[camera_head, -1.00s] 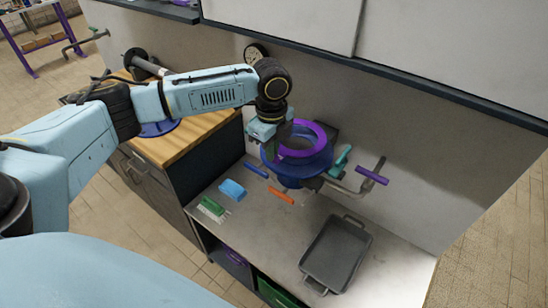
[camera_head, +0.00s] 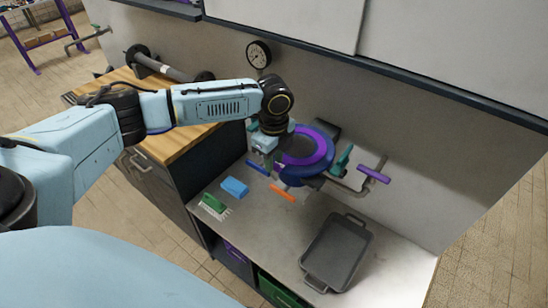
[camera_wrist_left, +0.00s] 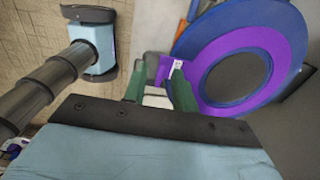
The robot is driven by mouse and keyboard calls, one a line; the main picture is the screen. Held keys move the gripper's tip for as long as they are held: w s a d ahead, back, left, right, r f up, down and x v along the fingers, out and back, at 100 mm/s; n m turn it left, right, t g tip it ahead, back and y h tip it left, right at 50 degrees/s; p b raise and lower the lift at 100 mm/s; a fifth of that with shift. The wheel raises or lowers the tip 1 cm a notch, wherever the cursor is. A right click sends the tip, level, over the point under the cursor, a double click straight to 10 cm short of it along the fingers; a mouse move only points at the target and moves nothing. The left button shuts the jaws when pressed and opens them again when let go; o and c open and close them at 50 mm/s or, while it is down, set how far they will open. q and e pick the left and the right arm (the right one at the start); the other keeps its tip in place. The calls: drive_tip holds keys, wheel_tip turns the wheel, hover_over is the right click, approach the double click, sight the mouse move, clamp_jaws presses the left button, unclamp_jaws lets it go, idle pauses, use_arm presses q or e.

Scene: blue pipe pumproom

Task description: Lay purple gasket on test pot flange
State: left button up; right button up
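The purple gasket (camera_head: 323,148) is a flat ring lying on the blue test pot flange (camera_head: 331,160). In the left wrist view the gasket (camera_wrist_left: 238,40) appears roughly centred inside the blue rim (camera_wrist_left: 287,22), around a dark round middle. My left gripper (camera_head: 266,150) is at the left edge of the flange. In the left wrist view its green fingers (camera_wrist_left: 158,88) stand apart beside the gasket's left edge. My right gripper is not in view.
A grey tray (camera_head: 337,252) lies on the bench at front right. A blue block (camera_head: 234,187), a green brush (camera_head: 213,203) and an orange bar (camera_head: 283,193) lie left of it. A purple-handled pipe (camera_head: 373,174) stands right of the pot. A gauge (camera_head: 258,54) is on the wall.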

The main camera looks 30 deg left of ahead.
use_arm(q)
wheel_tip(320, 180, up, 12)
drive_tip(key=shift+r+b, duration=0.15)
drive_tip(key=shift+b, duration=0.15)
idle(0.4)
